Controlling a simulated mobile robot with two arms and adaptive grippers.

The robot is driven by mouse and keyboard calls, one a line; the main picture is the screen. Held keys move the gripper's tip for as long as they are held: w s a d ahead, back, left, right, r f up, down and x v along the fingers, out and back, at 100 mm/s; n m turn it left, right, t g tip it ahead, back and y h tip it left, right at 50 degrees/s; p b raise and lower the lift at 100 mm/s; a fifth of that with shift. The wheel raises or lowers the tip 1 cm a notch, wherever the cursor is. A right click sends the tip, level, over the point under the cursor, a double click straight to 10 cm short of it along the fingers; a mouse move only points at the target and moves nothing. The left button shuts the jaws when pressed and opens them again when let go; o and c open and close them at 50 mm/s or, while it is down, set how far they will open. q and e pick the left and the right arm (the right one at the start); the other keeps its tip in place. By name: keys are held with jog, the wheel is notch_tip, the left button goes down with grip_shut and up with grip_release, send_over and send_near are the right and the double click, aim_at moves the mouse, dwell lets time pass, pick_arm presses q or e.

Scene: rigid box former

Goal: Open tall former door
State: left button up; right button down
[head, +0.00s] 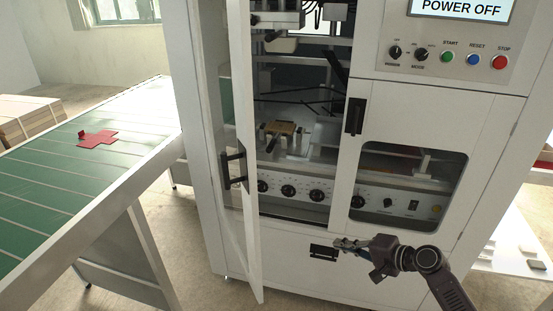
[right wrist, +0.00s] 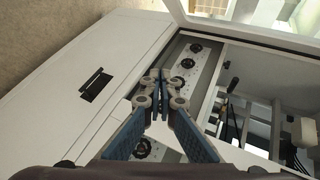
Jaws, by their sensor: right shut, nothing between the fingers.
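The tall former door (head: 248,215) is a narrow white frame with a clear pane on the left of the white machine's front. It stands swung outward, with the interior showing to the right of its free edge. Its black handle (head: 232,168) is about halfway up. My right gripper (head: 342,243) is shut and empty, in front of the lower front panel, right of the door and apart from it. In the right wrist view its fingertips (right wrist: 157,75) are together, in front of the opening with a row of knobs. My left gripper is not in view.
A shorter windowed door (head: 440,220) with a black handle (head: 355,116) is on the right. A lower panel has a small black handle (head: 324,252) near my right gripper. A green conveyor (head: 40,195) with a red cross-shaped blank (head: 98,139) stands at left.

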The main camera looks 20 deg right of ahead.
jog(key=s+a+r+n+y, duration=0.1)
jog(key=s+a+r+y, duration=0.15)
jog(key=r, duration=0.85)
jog(key=s+a+r+n+y, duration=0.1)
jog(key=a+r+n+y, duration=0.2)
jog(key=r, duration=0.8)
jog(key=s+a+r+y, duration=0.2)
jog(key=a+r+y, duration=0.15)
jog(key=r, duration=0.75)
jog(key=s+a+p+x, duration=0.1)
jog(key=p+x, duration=0.5)
jog(key=x, duration=0.7)
jog(key=shift+s+a+f+h, duration=0.3)
jog(key=shift+s+a+f, duration=0.1)
jog(key=shift+a, duration=0.25)
jog(key=shift+a+r+p, duration=0.1)
jog(key=shift+p, duration=0.2)
